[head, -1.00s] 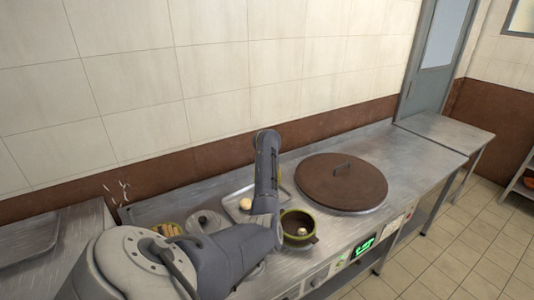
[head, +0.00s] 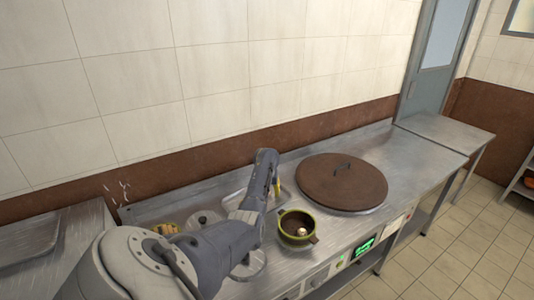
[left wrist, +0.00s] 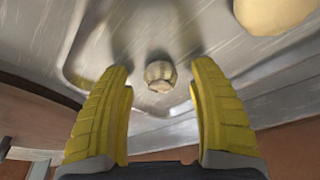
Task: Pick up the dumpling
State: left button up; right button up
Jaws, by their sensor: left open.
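A small pale, pleated dumpling (left wrist: 160,76) sits on the shiny metal tray (left wrist: 85,55) in the left wrist view. My left gripper (head: 277,186) is over the tray's right part in the head view, its yellow fingers pointing down. In the left wrist view the fingers are apart and empty, with the dumpling showing between the fingertips. I cannot tell how far above it they are. The dumpling on the tray is hidden behind my arm in the head view. My right gripper is not in view.
A larger pale bun (left wrist: 275,12) lies on the tray, to the dumpling's upper right. A green-rimmed pot (head: 284,236) with a small pale piece inside stands close to my gripper. A large brown lid (head: 335,188) is to the right. The tiled wall (head: 220,80) rises behind.

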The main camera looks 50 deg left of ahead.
pick_arm(q)
jog(key=shift+a+f, duration=0.15)
jog(key=shift+f, duration=0.2)
jog(key=c, duration=1.2)
